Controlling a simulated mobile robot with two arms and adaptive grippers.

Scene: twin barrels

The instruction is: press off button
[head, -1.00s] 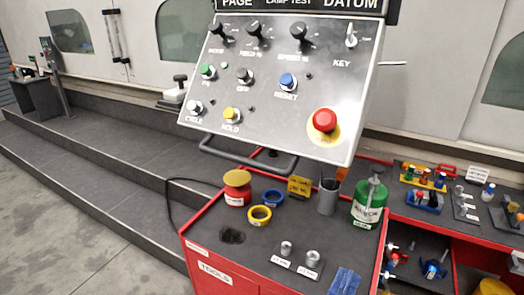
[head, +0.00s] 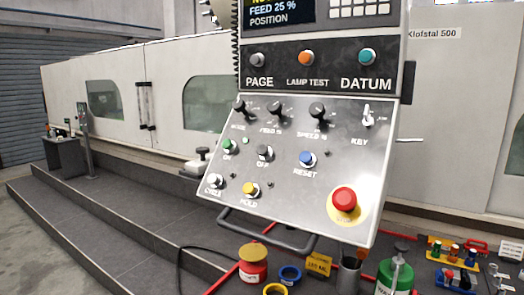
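The OFF button (head: 264,153) is a dark knob-like button in the middle left of the tilted grey control panel (head: 300,205). Its label OFF sits just below it. The green ON button (head: 230,146) is to its left and the blue RESET button (head: 306,158) to its right. The white CYCLE button (head: 215,181) and yellow HOLD button (head: 249,189) are below. Neither of my grippers shows in the head view.
A large red stop button (head: 344,199) is at the panel's lower right. A dark handle bar (head: 265,232) runs under the panel. A display (head: 280,14) is above. A red and yellow container (head: 253,262) and a green bottle (head: 396,277) stand below.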

